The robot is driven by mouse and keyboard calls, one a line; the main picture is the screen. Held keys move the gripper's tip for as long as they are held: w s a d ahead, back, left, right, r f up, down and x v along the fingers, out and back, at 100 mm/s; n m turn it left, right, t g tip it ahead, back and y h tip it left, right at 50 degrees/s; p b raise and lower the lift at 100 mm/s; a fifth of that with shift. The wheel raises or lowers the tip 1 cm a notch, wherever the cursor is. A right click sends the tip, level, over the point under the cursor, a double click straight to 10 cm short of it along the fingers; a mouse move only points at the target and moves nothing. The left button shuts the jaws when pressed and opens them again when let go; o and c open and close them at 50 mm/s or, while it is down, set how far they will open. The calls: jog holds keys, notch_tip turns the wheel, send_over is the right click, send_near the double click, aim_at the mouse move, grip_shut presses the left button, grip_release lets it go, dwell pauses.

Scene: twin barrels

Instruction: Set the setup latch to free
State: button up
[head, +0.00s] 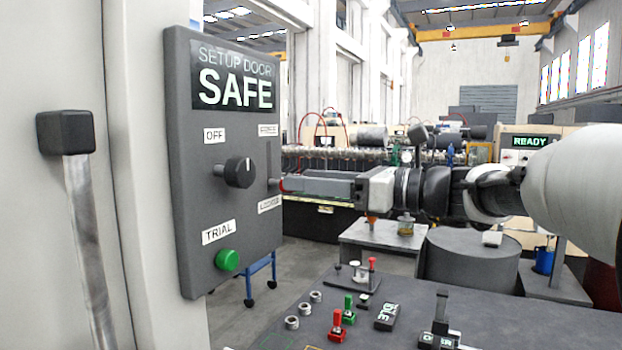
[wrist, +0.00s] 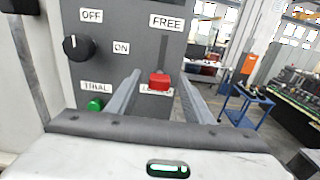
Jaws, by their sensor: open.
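The grey control panel (head: 200,170) on the left reads "SETUP DOOR SAFE". Its setup latch is a red knob (wrist: 159,80) at the lower end of a vertical slot (head: 268,165), just above a bottom label that is partly covered. The "FREE" label (wrist: 165,22) is at the top in the wrist view. In the head view only a bit of red (head: 281,185) shows at my fingertips. My gripper (head: 290,184) is open, with one finger on each side of the red knob in the wrist view. I cannot tell whether either finger touches it.
A black rotary knob (head: 239,172) and a green button (head: 227,260) sit left of the slot on the panel. A dark desk (head: 400,310) with small red and green parts stands below my arm. A blue trolley (wrist: 245,105) is to the right beyond the panel.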

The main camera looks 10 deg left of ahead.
aim_at(269, 176)
jog(key=shift+x, duration=2.05)
jog(key=shift+r, duration=0.1)
grip_shut()
